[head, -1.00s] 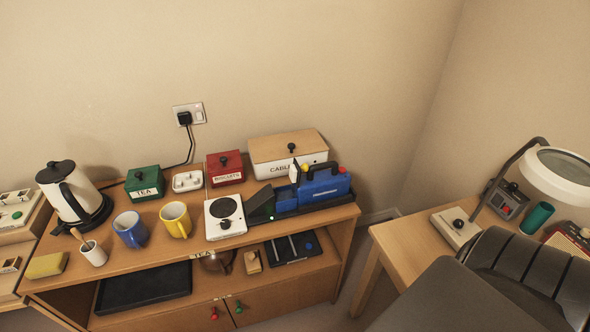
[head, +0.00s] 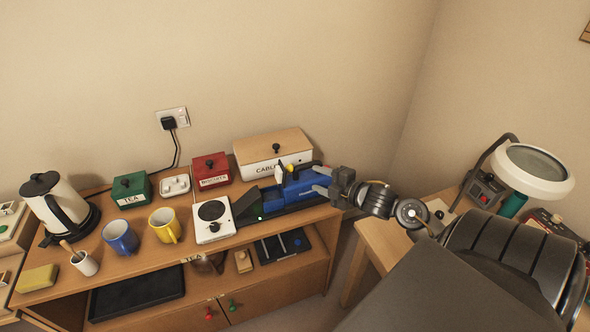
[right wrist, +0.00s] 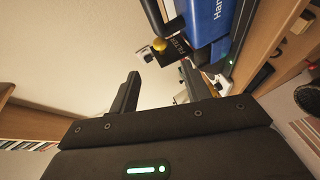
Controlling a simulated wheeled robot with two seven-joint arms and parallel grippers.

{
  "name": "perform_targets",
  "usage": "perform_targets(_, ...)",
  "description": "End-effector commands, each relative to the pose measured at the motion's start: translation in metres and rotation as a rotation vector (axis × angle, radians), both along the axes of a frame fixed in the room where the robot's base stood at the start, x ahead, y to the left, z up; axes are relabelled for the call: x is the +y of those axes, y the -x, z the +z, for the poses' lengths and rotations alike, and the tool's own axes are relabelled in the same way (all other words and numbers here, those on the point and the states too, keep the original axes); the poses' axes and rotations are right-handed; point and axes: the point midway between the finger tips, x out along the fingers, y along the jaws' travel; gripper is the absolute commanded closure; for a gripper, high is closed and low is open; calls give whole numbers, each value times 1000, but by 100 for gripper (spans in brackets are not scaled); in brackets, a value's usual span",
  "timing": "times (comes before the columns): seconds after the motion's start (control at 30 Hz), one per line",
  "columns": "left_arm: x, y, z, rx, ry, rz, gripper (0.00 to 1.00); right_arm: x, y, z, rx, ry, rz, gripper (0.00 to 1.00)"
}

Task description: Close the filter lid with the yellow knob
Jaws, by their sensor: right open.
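The blue hand vacuum (head: 306,188) lies in its dark cradle at the right end of the cabinet top. Its filter lid (head: 279,173) stands up from the body, with the yellow knob (head: 290,168) on it. In the right wrist view the black lid face (right wrist: 179,50) with white lettering and the round yellow knob (right wrist: 159,45) are ahead of the fingers. My right gripper (head: 316,180) is open, with nothing between its fingers, just right of the lid and over the vacuum in the picture. The knob is apart from both fingers. My left gripper is out of view.
A hotplate (head: 213,219) stands left of the vacuum, and a cable box (head: 262,164) behind it. Mugs, a kettle (head: 60,208) and tins are further left. A desk with a magnifier lamp (head: 533,172) is at right. Air above the cabinet is free.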

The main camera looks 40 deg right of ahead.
Motion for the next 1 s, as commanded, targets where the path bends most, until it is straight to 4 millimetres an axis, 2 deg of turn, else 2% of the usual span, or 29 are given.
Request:
perform_targets(0.17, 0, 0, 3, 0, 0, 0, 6, 1, -9, -1, -1, -5, -3, 52)
perform_targets(0.5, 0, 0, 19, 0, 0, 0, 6, 8, -68, -14, 0, -8, -4, 52)
perform_targets(0.7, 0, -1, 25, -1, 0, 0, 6, 12, -94, -22, 0, -7, -3, 52)
perform_targets(1.0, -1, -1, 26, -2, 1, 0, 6, 14, -104, -27, 2, -5, -2, 52)
